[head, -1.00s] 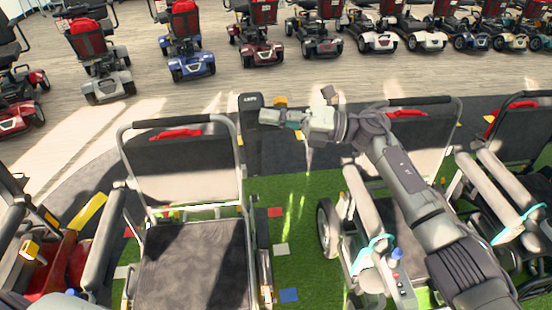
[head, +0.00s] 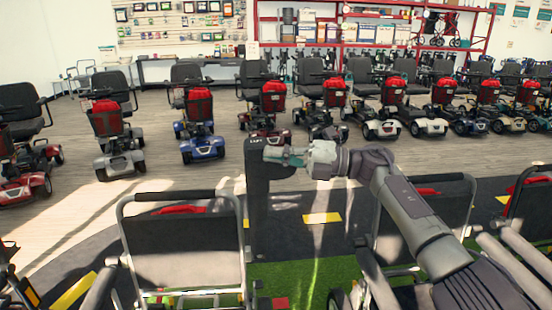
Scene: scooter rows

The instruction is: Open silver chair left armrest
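The silver chair (head: 122,225) has a silver tube frame and a dark backrest, and stands at the lower left of centre. Its seat is mostly out of view below. A dark armrest with a small white label, LIFT (head: 256,195), stands upright just right of the backrest, its top above the backrest's top bar. My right gripper (head: 280,156) reaches in from the right, its tip beside the upper right edge of this armrest. I cannot tell whether they touch, nor whether the fingers are open. My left gripper is not in view.
Another chair (head: 440,200) stands to the right, partly behind my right arm. A row of scooters (head: 197,125) stands beyond on the wood floor. Red shelves (head: 375,21) line the back wall.

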